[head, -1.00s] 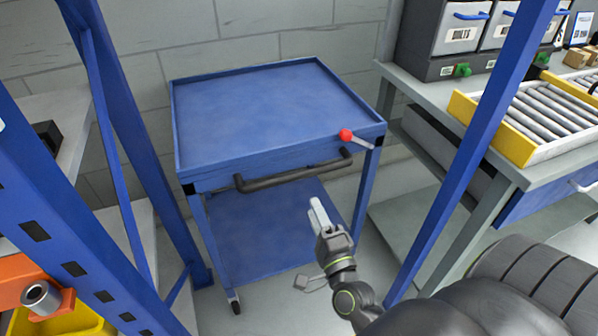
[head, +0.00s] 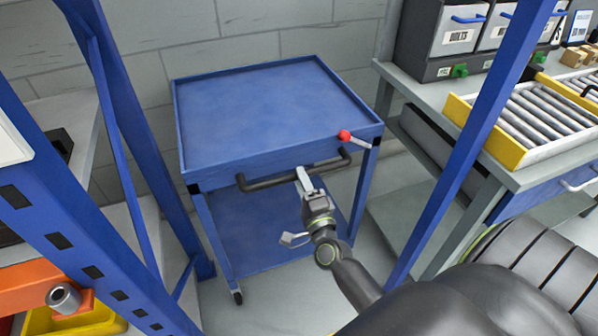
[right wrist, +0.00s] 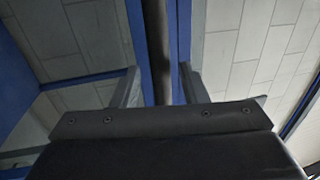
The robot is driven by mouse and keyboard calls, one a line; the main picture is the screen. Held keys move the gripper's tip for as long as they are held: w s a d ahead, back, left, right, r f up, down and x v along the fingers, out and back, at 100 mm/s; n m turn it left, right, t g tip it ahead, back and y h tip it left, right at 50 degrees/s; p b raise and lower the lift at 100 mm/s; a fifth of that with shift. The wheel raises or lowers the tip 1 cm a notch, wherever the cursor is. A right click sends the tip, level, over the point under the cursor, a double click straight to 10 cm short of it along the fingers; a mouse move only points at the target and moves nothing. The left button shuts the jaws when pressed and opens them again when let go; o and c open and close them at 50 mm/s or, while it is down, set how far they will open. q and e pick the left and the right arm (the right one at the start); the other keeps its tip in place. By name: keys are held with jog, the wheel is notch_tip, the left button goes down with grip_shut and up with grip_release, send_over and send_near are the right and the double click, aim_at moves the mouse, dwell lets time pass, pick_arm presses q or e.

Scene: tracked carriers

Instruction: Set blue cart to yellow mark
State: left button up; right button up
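The blue cart (head: 270,110) stands against the grey block wall, with a flat rimmed top and a lower shelf (head: 275,225). A dark bar handle (head: 265,184) runs along its near side. A lever with a red knob (head: 345,136) sits at its near right corner. My right gripper (head: 303,178) is at the handle, right of its middle. In the right wrist view the dark handle (right wrist: 158,45) runs between the two parted fingers (right wrist: 160,88), with gaps visible beside it. No yellow floor mark shows. My left gripper is not in view.
A blue rack post (head: 470,140) stands right of the cart, and blue rack frames (head: 120,130) stand to its left. A grey bench (head: 440,92) with a yellow-edged roller conveyor (head: 540,115) is at right. Some bare floor (head: 265,290) lies before the cart.

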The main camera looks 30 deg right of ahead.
jog(key=shift+x, duration=1.1)
grip_shut()
